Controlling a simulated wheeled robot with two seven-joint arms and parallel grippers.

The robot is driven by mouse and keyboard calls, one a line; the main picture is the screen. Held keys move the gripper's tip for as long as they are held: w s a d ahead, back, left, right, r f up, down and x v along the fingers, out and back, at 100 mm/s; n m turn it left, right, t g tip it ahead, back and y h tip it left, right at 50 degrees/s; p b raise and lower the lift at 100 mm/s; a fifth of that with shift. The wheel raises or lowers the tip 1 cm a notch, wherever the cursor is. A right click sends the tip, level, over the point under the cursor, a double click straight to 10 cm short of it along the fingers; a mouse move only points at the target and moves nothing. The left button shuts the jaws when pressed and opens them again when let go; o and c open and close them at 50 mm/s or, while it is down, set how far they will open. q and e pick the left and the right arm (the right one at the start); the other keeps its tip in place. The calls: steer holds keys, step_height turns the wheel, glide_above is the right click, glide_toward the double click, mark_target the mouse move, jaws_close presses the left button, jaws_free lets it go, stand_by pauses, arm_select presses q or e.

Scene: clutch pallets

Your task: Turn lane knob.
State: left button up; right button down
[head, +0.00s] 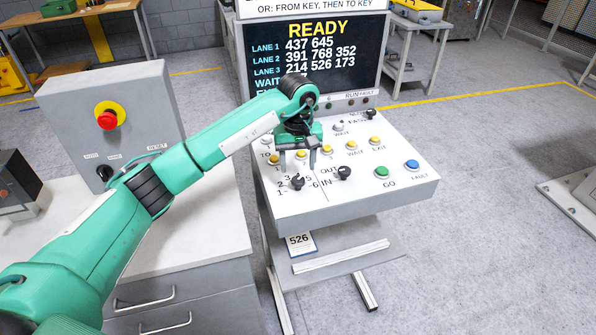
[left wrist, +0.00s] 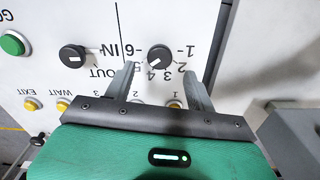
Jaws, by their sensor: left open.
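The lane knob (head: 296,183) is a black round knob on the sloping white panel, ringed by the numbers 1 to 6. In the left wrist view the lane knob (left wrist: 159,57) has a white mark that appears to point down-left, around the 4 and 5. My left gripper (head: 298,158) is open and points down at the panel, just behind and above the knob. In the left wrist view its open fingers (left wrist: 158,69) lie either side of the knob's near edge; I cannot tell whether they touch. My right gripper is out of view.
The IN/OUT knob (head: 344,173) is close on the right. Yellow buttons (head: 327,150) line the panel behind, with a green GO button (head: 381,172) and blue FAULT button (head: 411,164) at right. The screen (head: 318,58) reads READY. A grey box with a red button (head: 107,119) stands left.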

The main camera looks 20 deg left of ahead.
mark_target(298, 179)
arm_select(q)
steer(key=shift+f+p, duration=0.55)
steer(key=shift+f, duration=1.9)
steer(key=c, duration=1)
